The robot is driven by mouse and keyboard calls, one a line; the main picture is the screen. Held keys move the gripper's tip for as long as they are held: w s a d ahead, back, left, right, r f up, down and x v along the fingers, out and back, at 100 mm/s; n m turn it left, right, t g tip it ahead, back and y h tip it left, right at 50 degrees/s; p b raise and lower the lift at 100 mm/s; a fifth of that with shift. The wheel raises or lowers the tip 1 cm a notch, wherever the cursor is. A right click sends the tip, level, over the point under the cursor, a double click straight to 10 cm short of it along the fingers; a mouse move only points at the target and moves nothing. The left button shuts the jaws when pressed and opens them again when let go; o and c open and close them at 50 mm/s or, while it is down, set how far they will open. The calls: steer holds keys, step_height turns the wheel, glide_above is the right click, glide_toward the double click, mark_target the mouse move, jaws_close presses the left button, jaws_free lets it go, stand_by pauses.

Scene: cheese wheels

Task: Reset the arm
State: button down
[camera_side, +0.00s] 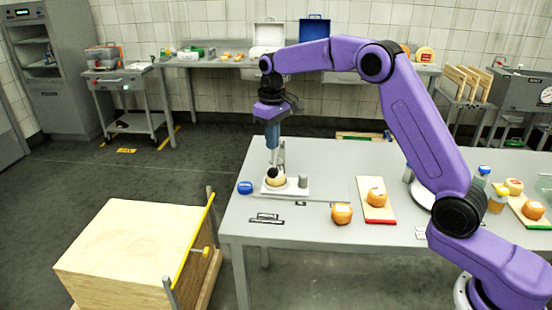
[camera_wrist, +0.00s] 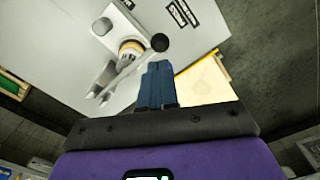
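My gripper (camera_side: 272,147) hangs fingers-down above a white press-like fixture (camera_side: 297,188) near the left end of the grey table. In the wrist view, the two blue fingers of my gripper (camera_wrist: 158,68) lie side by side, with nothing visible between them. A pale cheese wheel (camera_side: 277,182) sits on the fixture, and a black ball knob (camera_side: 271,172) shows by it. In the wrist view, the cheese wheel (camera_wrist: 131,47) and the black knob (camera_wrist: 160,42) lie beyond the fingertips, apart from them.
An orange cheese wheel (camera_side: 341,214) stands on the table; another (camera_side: 376,196) sits on a red-edged board (camera_side: 377,216). A blue round item (camera_side: 245,187) is left of the fixture. A wooden crate (camera_side: 130,255) with a yellow bar stands at front left.

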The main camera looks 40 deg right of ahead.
steer(key=s+a+r+n, duration=0.15)
steer(key=s+a, duration=0.25)
steer(key=s, duration=0.5)
steer(key=s+a+r+n, duration=0.1)
steer(key=s+a+n, duration=0.2)
steer(key=s, duration=0.7)
steer(key=s+d+f+n, duration=0.2)
steer(key=s+d, duration=0.1)
steer(key=s, duration=0.9)
steer(key=s+d+f+n, duration=0.2)
steer(key=s+d+n, duration=0.1)
steer(key=s, duration=0.9)
steer(key=shift+d, duration=0.7)
